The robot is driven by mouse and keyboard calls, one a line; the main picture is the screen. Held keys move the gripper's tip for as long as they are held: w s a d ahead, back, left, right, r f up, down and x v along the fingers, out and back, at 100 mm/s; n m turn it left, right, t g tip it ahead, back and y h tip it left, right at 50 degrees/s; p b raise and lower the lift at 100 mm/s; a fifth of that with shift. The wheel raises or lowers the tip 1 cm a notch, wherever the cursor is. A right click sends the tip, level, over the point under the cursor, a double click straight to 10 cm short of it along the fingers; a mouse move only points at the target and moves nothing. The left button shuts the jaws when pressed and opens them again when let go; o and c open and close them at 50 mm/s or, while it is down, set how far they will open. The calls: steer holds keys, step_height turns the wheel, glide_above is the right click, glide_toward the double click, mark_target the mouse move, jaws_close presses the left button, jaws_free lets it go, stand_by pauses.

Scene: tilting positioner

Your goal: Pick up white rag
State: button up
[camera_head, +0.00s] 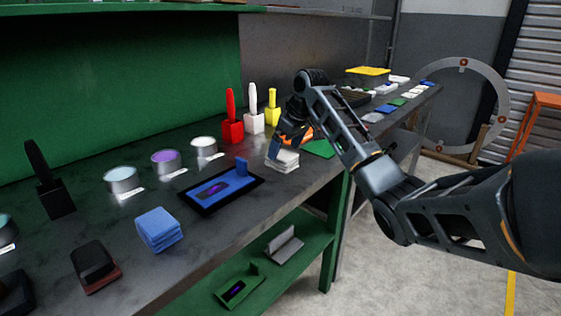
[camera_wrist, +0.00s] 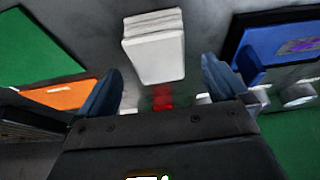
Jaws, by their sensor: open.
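The white rag (camera_head: 283,160) is a small folded stack lying on the dark workbench, right of the black tray with the blue piece. In the wrist view the white rag (camera_wrist: 154,46) lies beyond the fingertips, roughly centred between them. My gripper (camera_head: 279,150) is at the rag in the head view, just above or beside it; the exact gap is hard to tell. In the wrist view my gripper (camera_wrist: 160,82) has its two bluish fingers spread apart with nothing between them.
A black-rimmed tray (camera_head: 256,183) with a blue piece is left of the rag. A blue folded rag (camera_head: 158,229) lies nearer. Red (camera_head: 232,128), white (camera_head: 254,119) and yellow (camera_head: 272,116) handled items stand behind. A green mat (camera_head: 319,149) and an orange item (camera_wrist: 62,95) are close by.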

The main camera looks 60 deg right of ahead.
mark_target(282, 154)
steer(key=x, duration=0.4)
steer(key=shift+w+f, duration=0.1)
steer(key=c, duration=1.1)
